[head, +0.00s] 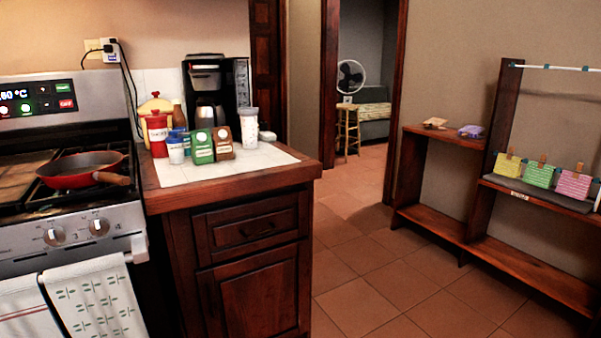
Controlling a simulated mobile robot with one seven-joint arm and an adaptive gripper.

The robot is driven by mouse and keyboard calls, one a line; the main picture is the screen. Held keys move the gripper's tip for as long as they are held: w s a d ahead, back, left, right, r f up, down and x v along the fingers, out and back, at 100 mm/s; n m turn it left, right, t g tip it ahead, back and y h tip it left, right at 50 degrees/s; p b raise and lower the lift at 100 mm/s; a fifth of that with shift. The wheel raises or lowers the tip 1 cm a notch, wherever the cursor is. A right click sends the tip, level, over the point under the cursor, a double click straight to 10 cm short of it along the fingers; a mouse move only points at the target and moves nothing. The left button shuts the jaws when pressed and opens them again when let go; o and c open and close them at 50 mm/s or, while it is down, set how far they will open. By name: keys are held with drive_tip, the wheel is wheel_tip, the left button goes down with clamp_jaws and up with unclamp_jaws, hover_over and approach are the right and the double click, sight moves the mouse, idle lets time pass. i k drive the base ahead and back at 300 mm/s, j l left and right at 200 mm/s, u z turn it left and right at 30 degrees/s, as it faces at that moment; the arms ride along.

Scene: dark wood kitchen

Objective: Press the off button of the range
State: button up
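The range (75,215) stands at the left edge of the head view, partly cut off by the frame. Its upright back panel carries a dark control display (38,98) with a blue-white temperature reading ending in "60 °C". A red button (66,104), which seems to read "OFF", sits at the lower right of this display. A green button (62,88) is just above it. Small round lit icons are to the left. My gripper is not in view.
A red pan (80,170) sits on the stovetop, its handle pointing right. Towels (95,298) hang on the oven front. The counter (225,178) right of the range holds a coffee maker (217,92) and several containers. The tiled floor (370,270) is clear before the wooden shelf (465,235).

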sight(69, 103)
drive_tip(key=u, duration=1.4)
